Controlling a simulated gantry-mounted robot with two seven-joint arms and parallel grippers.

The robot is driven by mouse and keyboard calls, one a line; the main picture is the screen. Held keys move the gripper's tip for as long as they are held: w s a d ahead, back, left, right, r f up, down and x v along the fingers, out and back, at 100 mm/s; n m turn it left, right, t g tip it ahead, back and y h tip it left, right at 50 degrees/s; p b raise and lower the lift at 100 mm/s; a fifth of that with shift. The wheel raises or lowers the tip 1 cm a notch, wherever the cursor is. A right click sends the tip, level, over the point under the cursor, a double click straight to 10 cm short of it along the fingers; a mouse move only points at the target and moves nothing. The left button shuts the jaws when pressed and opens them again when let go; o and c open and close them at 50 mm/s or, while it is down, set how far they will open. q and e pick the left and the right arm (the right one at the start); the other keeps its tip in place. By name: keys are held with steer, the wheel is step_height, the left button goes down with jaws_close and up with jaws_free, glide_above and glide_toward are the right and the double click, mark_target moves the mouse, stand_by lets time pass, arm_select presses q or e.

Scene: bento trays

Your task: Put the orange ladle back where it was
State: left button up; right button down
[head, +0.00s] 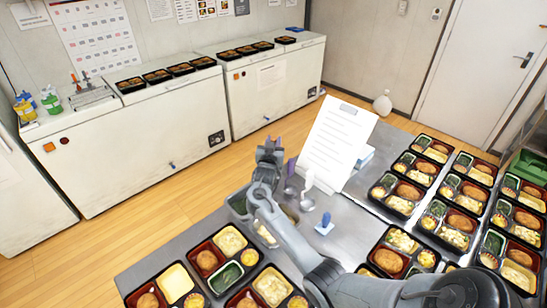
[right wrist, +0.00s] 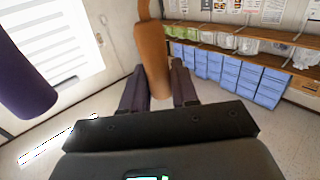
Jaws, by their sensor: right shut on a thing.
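The orange ladle (right wrist: 152,60) shows in the right wrist view as an orange-brown handle standing between the fingers of my right gripper (right wrist: 160,92). The gripper is shut on this handle; the ladle's bowl is out of that view. In the head view my right gripper (head: 269,152) is raised over the left part of the metal table, and I cannot make out the orange handle there. A purple handle (right wrist: 24,75) is close by at the left of the right wrist view, apart from the gripper. My left gripper is not in view.
A sheet on a stand (head: 338,140) and a blue-handled item (head: 325,222) are to the right. Filled bento trays (head: 402,203) cover the table's right side.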

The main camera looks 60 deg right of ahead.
steer(key=shift+f, duration=2.3)
steer(key=shift+b, duration=0.3)
steer(key=shift+f, duration=0.15)
steer(key=c, duration=0.9)
jaws_free()
steer(key=shift+o, duration=0.2)
